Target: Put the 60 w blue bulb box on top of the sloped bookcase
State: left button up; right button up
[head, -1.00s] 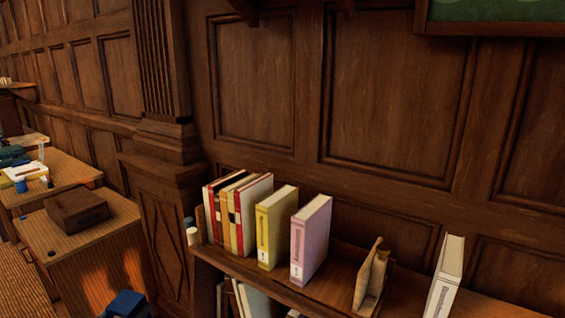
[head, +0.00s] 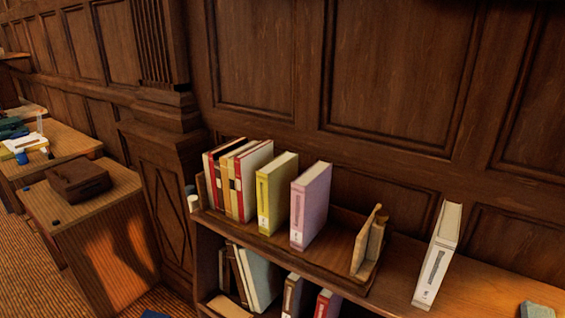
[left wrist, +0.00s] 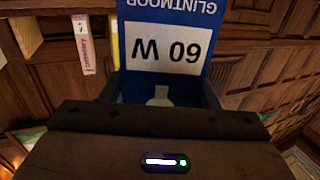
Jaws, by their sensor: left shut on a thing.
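The blue bulb box (left wrist: 165,48) is in the left wrist view, with "GLINTMOOR" and "60 W" upside down in the picture. My left gripper (left wrist: 161,92) is shut on it, with a finger at each side. In the head view a small blue patch (head: 155,314) at the bottom edge looks like a bit of the box. The rest of the box and the gripper are outside that view. The wooden bookcase (head: 405,268) stands against the panelled wall, its top crossing from the middle to the right. My right gripper is not in view.
A book rack (head: 340,262) on the bookcase top holds several books. A white binder (head: 437,258) stands right of it, with bare top around. A desk (head: 95,215) with a brown box (head: 80,180) stands left.

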pick_arm(q)
jog(key=shift+d+r+n+y, duration=0.1)
jog(key=shift+d+n+y, duration=0.55)
jog(key=shift+d+y, duration=0.6)
jog(key=shift+d+r+n+y, duration=0.1)
jog(key=shift+d+n+y, duration=0.6)
jog(key=shift+d, duration=1)
